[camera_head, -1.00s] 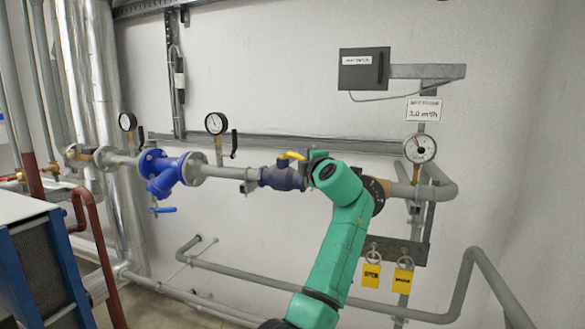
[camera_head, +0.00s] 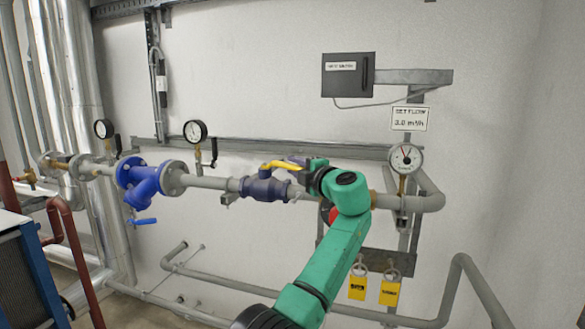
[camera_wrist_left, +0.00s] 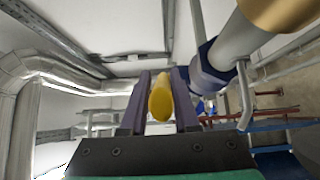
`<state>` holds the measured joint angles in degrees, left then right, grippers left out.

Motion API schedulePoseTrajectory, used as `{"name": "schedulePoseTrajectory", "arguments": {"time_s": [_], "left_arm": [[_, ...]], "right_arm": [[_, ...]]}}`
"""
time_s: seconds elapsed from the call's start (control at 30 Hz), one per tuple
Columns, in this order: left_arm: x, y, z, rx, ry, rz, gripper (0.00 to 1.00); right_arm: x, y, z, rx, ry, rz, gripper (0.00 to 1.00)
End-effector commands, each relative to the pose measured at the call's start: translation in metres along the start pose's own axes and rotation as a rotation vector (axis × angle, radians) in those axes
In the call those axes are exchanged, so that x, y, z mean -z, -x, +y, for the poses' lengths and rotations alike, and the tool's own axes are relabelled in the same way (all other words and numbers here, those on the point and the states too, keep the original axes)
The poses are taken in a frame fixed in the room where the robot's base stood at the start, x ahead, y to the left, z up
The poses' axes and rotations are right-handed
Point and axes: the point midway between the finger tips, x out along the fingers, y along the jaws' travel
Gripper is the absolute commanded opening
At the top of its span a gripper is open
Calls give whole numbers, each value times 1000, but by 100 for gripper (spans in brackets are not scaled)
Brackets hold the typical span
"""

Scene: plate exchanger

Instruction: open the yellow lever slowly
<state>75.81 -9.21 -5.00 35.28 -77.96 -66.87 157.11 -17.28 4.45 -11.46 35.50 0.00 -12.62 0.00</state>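The yellow lever (camera_head: 280,166) sits on top of the dark blue ball valve (camera_head: 265,188) in the grey pipe. Its handle points right, along the pipe. My left gripper (camera_head: 299,161) is at the lever's right end, its green arm coming up from below. In the left wrist view, the lever's yellow end (camera_wrist_left: 161,98) lies between the two dark fingers of my left gripper (camera_wrist_left: 160,88). The fingers are close on both sides; whether both press on it cannot be told. My right gripper is not in view.
A round gauge (camera_head: 405,158) stands right of my arm, below a flow sign (camera_head: 410,118). Yellow tags (camera_head: 389,291) hang below the pipe. A blue strainer (camera_head: 140,180) and a gauge (camera_head: 195,131) are left of the valve. The wall above is mostly clear.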

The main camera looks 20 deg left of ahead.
Motion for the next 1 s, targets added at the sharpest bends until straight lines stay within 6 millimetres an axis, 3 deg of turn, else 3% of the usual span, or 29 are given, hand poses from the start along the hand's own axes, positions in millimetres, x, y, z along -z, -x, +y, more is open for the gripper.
{"name": "schedulePoseTrajectory", "arguments": {"time_s": [0.33, 0.47, 0.73, 0.9, 1.0], "left_arm": [[1, 0, -2, 3, -2, 4, 51], [0, 12, -6, 2, -1, 3, 51], [-2, 87, -10, 1, 1, -2, 51], [-2, 129, -6, 2, 0, -1, 51], [-2, 142, -3, 2, -2, 0, 51]], "right_arm": [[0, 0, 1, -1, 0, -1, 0], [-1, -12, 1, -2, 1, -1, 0], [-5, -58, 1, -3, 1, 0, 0], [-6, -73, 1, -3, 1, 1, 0], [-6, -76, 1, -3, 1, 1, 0]]}}
